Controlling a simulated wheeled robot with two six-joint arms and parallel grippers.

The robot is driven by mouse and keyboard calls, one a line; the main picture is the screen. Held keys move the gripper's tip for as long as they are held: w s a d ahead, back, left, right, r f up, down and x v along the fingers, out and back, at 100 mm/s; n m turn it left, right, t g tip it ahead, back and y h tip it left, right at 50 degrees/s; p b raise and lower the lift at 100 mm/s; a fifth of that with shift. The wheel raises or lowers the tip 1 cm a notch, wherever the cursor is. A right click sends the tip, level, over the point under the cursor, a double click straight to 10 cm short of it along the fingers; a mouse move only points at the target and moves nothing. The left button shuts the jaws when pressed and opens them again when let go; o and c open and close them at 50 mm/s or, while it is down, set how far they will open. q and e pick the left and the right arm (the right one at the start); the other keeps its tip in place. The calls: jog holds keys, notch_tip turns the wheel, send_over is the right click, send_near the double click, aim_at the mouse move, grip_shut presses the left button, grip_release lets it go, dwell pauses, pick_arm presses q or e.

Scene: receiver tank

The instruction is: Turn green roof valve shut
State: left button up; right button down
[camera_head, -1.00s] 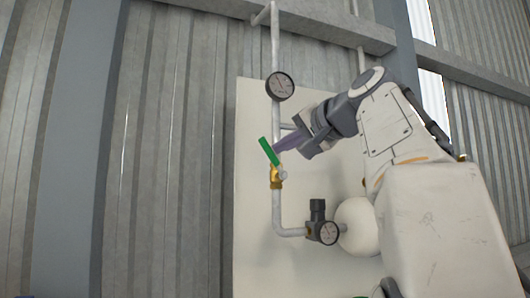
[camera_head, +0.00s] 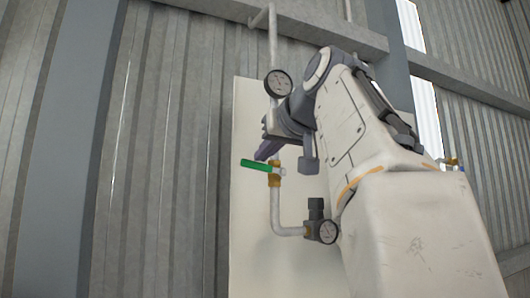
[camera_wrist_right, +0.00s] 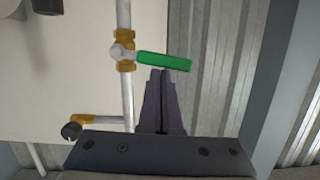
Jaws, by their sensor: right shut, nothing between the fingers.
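The green valve handle (camera_head: 256,165) sits on a brass valve body (camera_head: 274,181) on the vertical grey pipe. The handle points left from the valve, nearly level and across the pipe. In the right wrist view the green handle (camera_wrist_right: 164,61) also lies across the pipe. My right gripper (camera_head: 262,154) is shut and empty, its fingers just above the handle in the head view. In the right wrist view the shut fingertips (camera_wrist_right: 161,74) are right beside the handle's edge; I cannot tell whether they touch it. My left gripper is not in view.
A round gauge (camera_head: 278,83) is on the pipe above the valve, close to my right wrist. A regulator with a small gauge (camera_head: 327,231) is lower on the pipe. A pale panel (camera_head: 250,240) stands behind. Free room lies left, before the corrugated wall (camera_head: 170,150).

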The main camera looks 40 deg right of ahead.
jog(key=shift+a+f+n, duration=0.1)
jog(key=shift+f+n, duration=0.3)
jog(key=shift+w, duration=0.1)
dwell(0.3)
jog(key=s+a+r+p, duration=0.2)
jog(key=s+r, duration=0.4)
jog(key=s, duration=0.3)
jog(key=shift+s+r+p, duration=0.25)
jog(key=shift+s+p, duration=0.05)
jog(key=shift+p, duration=0.3)
